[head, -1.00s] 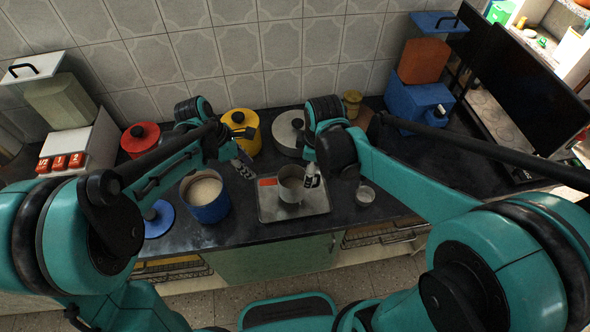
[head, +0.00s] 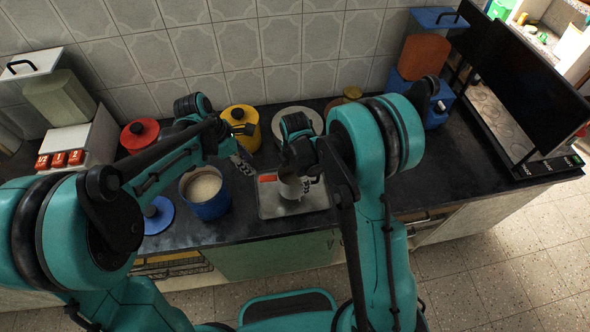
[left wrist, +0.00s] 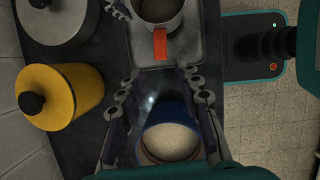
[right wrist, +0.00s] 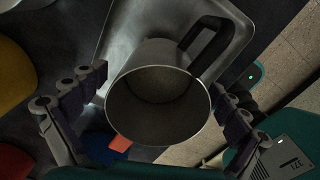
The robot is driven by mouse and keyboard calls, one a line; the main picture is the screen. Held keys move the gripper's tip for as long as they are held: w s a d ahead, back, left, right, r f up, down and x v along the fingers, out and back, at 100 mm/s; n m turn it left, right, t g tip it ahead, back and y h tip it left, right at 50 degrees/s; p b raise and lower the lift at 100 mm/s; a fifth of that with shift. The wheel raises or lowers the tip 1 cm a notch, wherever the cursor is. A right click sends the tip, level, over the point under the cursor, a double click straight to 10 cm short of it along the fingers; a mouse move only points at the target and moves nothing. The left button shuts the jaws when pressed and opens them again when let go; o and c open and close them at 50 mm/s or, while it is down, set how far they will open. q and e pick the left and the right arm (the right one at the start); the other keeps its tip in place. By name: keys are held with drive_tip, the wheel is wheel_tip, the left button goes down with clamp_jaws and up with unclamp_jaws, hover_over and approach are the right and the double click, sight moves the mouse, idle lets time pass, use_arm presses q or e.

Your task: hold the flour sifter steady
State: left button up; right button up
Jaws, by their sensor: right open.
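In the right wrist view the sifter (right wrist: 160,112) lies between the fingers of my open right gripper (right wrist: 158,108), with a visible gap on each side. Its handle (right wrist: 208,45) points up and right. The left wrist view cuts off the sifter (left wrist: 158,10) at the top. My left gripper (left wrist: 162,112) has its fingers wide apart, with the blue canister (left wrist: 170,112) of pale powder seen between them; contact cannot be told.
A yellow canister (head: 241,130), a red canister (head: 139,136) and a lidded steel pot (head: 297,118) stand along the wall. A blue lid (head: 157,215) lies at the left front.

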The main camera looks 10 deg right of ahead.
drive_tip(key=shift+f, duration=0.95)
drive_tip(key=c, duration=1.4)
use_arm(q)
clamp_jaws()
use_arm(e)
drive_tip(key=shift+c, duration=0.2)
use_arm(q)
drive_tip(key=d+r+m+y, duration=0.4)
drive_tip(key=r+m, duration=0.2)
drive_tip(key=m, duration=1.3)
drive_tip(key=shift+w+m+g, duration=0.3)
drive_tip(key=shift+m, duration=0.1)
